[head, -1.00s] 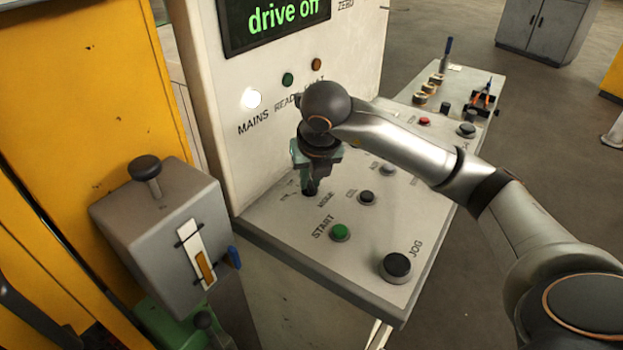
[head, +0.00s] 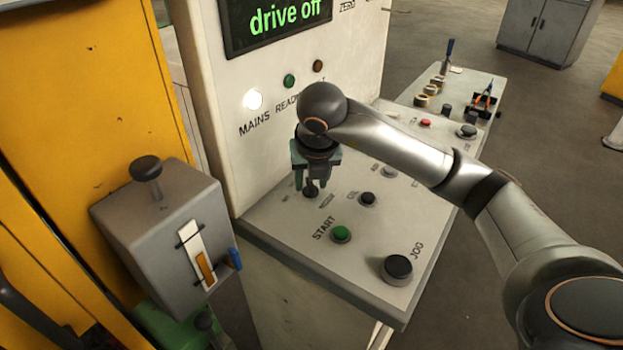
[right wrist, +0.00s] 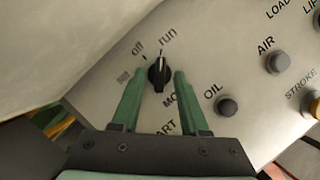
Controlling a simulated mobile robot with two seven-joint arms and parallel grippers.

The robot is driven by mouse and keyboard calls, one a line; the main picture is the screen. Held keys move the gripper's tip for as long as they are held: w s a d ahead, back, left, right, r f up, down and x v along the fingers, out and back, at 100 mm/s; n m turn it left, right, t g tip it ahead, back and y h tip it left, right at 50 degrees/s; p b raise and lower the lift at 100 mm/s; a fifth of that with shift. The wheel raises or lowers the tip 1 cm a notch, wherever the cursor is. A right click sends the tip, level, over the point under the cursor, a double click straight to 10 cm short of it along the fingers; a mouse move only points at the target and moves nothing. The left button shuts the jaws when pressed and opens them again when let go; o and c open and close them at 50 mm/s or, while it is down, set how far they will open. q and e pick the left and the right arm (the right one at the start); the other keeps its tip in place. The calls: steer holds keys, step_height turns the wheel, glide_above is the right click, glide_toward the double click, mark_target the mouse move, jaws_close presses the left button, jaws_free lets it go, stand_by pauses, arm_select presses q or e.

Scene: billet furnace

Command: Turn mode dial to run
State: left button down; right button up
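The mode dial (right wrist: 158,74) is a small black knob with a white pointer line, on the sloping panel. In the right wrist view its pointer aims up at the mark by the word "run", to the right of "off". In the head view the dial (head: 311,189) shows below my right gripper (head: 311,182). My right gripper's green fingers (right wrist: 157,77) are spread, one on each side of the dial, with a gap at both sides. My left gripper is not in view.
The screen (head: 275,18) reads "drive off" and the mains lamp (head: 253,99) is lit white. A green start button (head: 340,234), a black jog button (head: 397,268) and other black buttons share the panel. A grey lever box (head: 160,240) stands to the left.

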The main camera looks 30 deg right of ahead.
steer(key=shift+r, duration=0.2)
steer(key=p+v, duration=0.2)
steer(key=v, duration=1)
steer(key=shift+s+p, duration=0.15)
steer(key=shift+p, duration=0.25)
steer(key=shift+s, duration=0.1)
